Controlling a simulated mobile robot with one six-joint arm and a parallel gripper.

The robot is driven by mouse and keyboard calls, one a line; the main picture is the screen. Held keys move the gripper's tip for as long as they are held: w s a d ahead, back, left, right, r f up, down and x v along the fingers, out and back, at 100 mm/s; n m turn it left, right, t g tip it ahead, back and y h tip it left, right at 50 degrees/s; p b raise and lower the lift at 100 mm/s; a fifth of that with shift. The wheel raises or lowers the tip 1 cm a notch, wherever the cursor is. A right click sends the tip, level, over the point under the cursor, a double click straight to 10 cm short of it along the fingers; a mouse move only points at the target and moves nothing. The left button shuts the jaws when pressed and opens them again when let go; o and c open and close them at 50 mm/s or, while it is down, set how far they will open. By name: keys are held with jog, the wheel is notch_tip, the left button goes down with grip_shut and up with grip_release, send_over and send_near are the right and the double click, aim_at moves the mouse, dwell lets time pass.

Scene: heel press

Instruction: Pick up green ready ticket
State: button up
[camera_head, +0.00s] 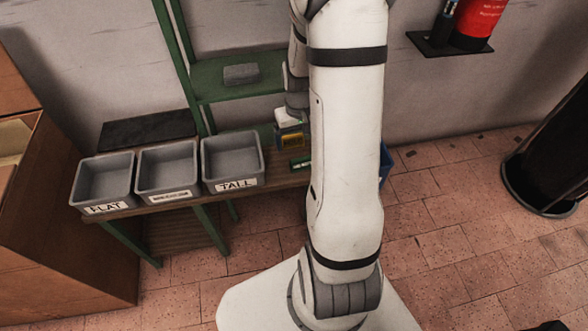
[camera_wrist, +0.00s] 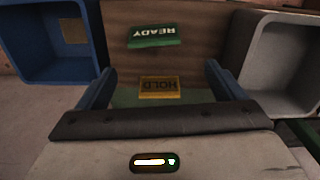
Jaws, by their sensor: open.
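The green ready ticket (camera_wrist: 155,36) lies on the wooden bench top in the wrist view, its READY lettering upside down. In the head view its end (camera_head: 300,164) shows near the bench's front edge, partly hidden by my arm. My gripper (camera_wrist: 160,68) is open, its two blue fingers apart with nothing held. The green ticket is beyond the fingertips, roughly centred between them. A yellow HOLD ticket (camera_wrist: 159,87) lies on a green surface between the fingers as seen from the wrist.
A blue bin (camera_wrist: 100,35) is on one side of the tickets and the grey TALL bin (camera_head: 235,184) on the other. Two more grey bins, one labelled FLAT (camera_head: 104,208), stand further left. A green shelf frame (camera_head: 240,87) rises behind the bench.

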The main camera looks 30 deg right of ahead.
jog(key=f+b, duration=0.1)
jog(key=f, duration=0.4)
jog(key=f+b, duration=0.1)
jog(key=f, duration=0.2)
jog(key=shift+s+d+f+b, duration=0.15)
jog(key=shift+s+d+b, duration=0.1)
jog(key=shift+s+b, duration=0.1)
jog(key=c, duration=1)
